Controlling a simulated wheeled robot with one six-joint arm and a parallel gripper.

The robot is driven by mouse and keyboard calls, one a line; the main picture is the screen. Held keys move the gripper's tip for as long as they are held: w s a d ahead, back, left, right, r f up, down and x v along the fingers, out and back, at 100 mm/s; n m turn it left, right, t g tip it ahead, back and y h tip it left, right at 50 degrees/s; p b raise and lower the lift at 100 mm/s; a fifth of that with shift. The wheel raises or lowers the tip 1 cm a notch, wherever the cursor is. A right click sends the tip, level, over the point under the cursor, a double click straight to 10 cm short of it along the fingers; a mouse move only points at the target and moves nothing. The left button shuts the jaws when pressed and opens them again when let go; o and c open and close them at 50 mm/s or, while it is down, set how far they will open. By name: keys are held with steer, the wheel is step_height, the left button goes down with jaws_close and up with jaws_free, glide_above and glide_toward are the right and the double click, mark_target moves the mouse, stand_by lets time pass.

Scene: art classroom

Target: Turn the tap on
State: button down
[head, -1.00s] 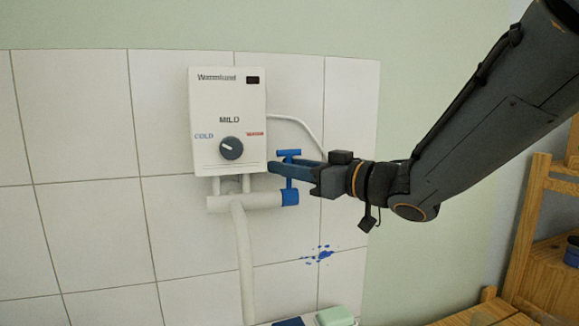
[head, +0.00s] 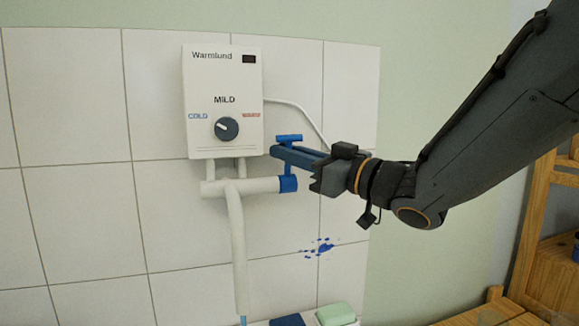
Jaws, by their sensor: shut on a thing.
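The tap is a blue T-shaped handle (head: 289,138) on a blue collar at the right end of a white pipe (head: 250,187) under the water heater. The fingers hide part of the stem. A white spout (head: 238,250) hangs down from the pipe. A short bluish streak shows under its end at the picture's bottom edge; I cannot tell whether it is water.
The white heater (head: 222,90), with a dark dial (head: 227,129), hangs on white wall tiles. Blue paint splashes (head: 319,247) mark the tiles. A green soap-like block (head: 336,313) and a dark blue one (head: 288,320) lie below. Wooden furniture (head: 540,270) stands at right.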

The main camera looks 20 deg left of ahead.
steer(key=b, duration=0.2)
steer(key=shift+s+d+f+n+y+b, duration=0.2)
steer(key=shift+d+f+n+y+b, duration=0.05)
steer(key=shift+n+y+b, duration=0.15)
steer(key=shift+s+b, duration=0.1)
steer(key=shift+b, duration=0.35)
steer(key=shift+d+r+y, duration=0.1)
steer(key=shift+y, duration=0.2)
steer(key=c, duration=1.8)
jaws_free()
steer(key=shift+c, duration=0.2)
steer(key=b+v, duration=0.1)
steer(key=v, duration=0.7)
